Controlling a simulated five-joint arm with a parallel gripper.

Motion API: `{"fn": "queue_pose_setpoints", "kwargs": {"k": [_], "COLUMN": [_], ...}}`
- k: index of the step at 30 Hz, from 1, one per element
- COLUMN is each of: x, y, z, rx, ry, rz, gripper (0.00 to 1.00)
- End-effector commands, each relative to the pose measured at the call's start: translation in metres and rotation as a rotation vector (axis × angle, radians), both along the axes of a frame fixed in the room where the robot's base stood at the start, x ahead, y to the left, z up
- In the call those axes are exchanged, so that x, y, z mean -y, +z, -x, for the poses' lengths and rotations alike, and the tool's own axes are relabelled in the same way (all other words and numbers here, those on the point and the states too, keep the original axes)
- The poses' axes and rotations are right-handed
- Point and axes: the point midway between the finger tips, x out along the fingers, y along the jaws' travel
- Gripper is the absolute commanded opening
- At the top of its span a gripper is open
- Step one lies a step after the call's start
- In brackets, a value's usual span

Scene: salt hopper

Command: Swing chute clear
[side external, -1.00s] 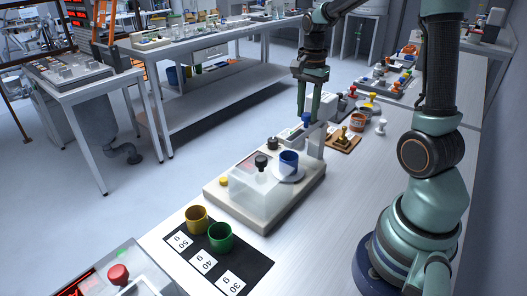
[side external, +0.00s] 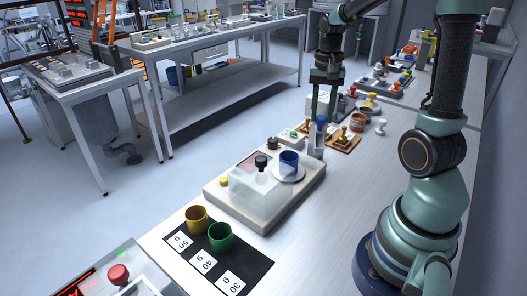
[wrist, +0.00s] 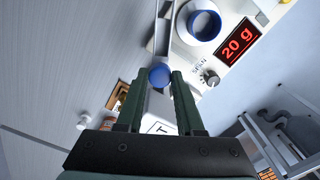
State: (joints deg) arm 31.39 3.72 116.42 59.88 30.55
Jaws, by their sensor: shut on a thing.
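My gripper (side external: 321,112) is shut on the blue knob (side external: 321,120) of the grey chute at the back right corner of the scale. The wrist view shows the knob (wrist: 160,75) between the fingertips. The grey chute (wrist: 164,38) shows as a narrow strip beyond the knob; much of its shape is hard to make out. The blue cup (side external: 289,160) stands on the round white pan of the scale (side external: 262,215), apart from my gripper. The cup's open top is uncovered in the wrist view (wrist: 205,24), and the red display (wrist: 240,40) there reads 20 g.
Yellow (side external: 196,219) and green (side external: 220,236) cups stand at a black mat marked 50, 40 and 30 g. A clear cover with a black knob (side external: 261,162) sits on the scale. Stamps on a wooden tray (side external: 343,141) lie close right of my gripper.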

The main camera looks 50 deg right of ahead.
Motion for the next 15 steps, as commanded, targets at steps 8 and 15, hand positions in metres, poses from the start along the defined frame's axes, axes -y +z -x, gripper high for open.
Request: {"fn": "queue_pose_setpoints", "kwargs": {"k": [8, 15], "x": [0.013, 0.027], "y": [0.002, 0.002], "z": [0.017, 0.029], "rx": [0.002, 0.002], "ry": [0.261, 0.489], "rz": [0.002, 0.002], "gripper": [0.0, 0.0]}}
